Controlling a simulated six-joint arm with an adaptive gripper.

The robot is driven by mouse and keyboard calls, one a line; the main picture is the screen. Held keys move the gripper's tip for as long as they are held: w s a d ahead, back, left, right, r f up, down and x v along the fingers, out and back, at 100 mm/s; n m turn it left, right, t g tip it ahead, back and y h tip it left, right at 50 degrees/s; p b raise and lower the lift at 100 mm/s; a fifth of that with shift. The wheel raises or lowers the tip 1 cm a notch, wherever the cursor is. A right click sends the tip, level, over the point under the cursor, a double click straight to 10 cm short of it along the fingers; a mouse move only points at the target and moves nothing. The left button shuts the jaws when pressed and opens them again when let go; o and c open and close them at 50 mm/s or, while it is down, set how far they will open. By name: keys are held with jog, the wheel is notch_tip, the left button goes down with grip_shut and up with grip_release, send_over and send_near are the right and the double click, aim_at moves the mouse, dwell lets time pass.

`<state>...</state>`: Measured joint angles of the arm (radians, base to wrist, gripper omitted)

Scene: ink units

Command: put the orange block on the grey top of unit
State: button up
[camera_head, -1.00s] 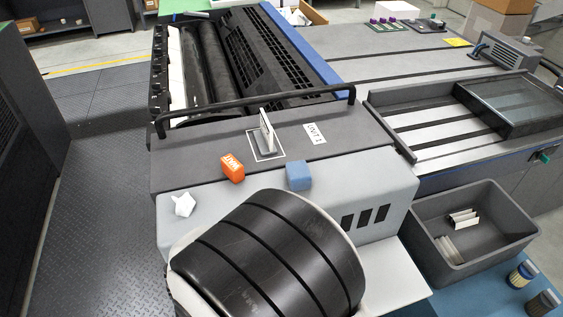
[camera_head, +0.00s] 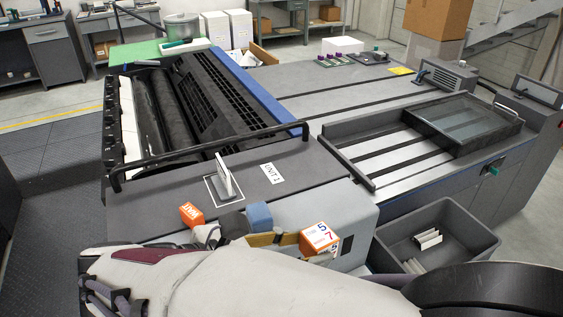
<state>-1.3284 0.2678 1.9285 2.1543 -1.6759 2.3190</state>
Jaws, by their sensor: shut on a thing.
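An orange block (camera_head: 319,238) with white faces bearing dark digits is at the tip of my gripper (camera_head: 301,243). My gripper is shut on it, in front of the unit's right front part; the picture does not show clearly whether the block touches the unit. The dark grey top of the unit (camera_head: 150,212) lies behind and to the left of the block. A smaller orange piece with white lettering (camera_head: 192,214) sits on the front edge of that top. My white arm hides much of the unit's front.
A blue block (camera_head: 259,217) sits close to the left of my gripper. A white upright plate (camera_head: 224,178) and a "UNIT 1" label (camera_head: 272,173) are on the top, below a black rail (camera_head: 200,150). A grey bin (camera_head: 440,228) stands at right.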

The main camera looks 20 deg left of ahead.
notch_tip(320, 180, up, 3)
jog(key=shift+f, duration=0.1)
jog(key=n+t+y, duration=0.2)
jog(key=n+y, duration=1.1)
jog(key=y, duration=0.1)
send_over(295, 199)
jog(key=shift+f, duration=2.6)
jog(key=shift+m, duration=0.3)
jog(key=shift+f, duration=3.1)
jog(key=shift+f, duration=1.85)
jog(key=shift+f, duration=0.1)
